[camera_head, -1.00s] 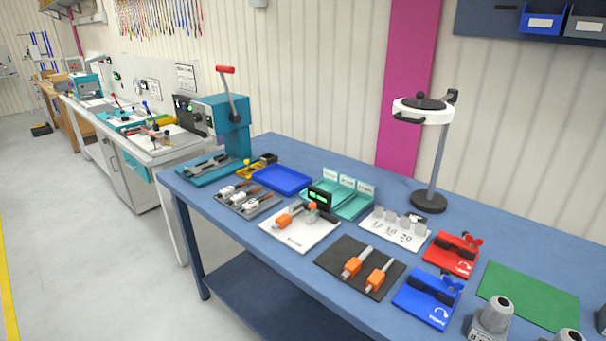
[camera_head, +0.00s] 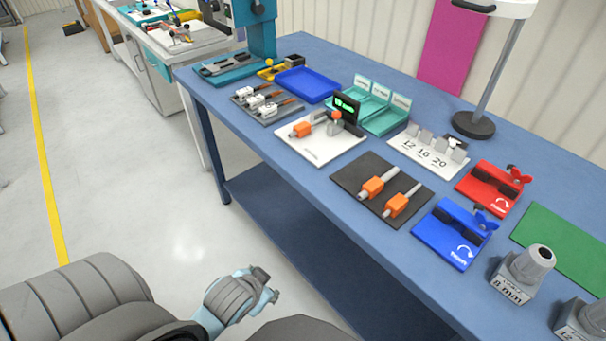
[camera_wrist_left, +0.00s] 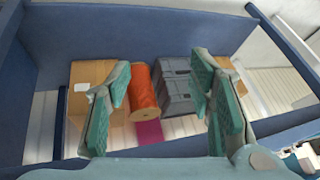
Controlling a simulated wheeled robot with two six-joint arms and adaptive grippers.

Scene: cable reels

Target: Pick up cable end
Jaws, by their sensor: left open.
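My left gripper (camera_wrist_left: 160,80) is open, with its two teal-padded fingers apart and nothing between them. Beyond the fingers in the left wrist view an orange reel (camera_wrist_left: 144,92) stands between a cardboard box (camera_wrist_left: 95,70) and grey crates (camera_wrist_left: 177,85). I cannot make out a loose cable end on the reel. In the head view two orange pieces with grey rods (camera_head: 374,187) (camera_head: 398,205) lie on a black mat (camera_head: 350,172); I cannot tell whether these are cable ends. My arm shows low at the left, well short of the bench. My right gripper is not in view.
The blue bench (camera_head: 290,150) carries a blue tray (camera_head: 307,84), a white board (camera_head: 320,151), a red fixture (camera_head: 488,190), a blue fixture (camera_head: 452,235) and a green mat (camera_head: 570,245). A lamp-like stand (camera_head: 473,124) rises at the back. The floor (camera_head: 180,215) at left is clear.

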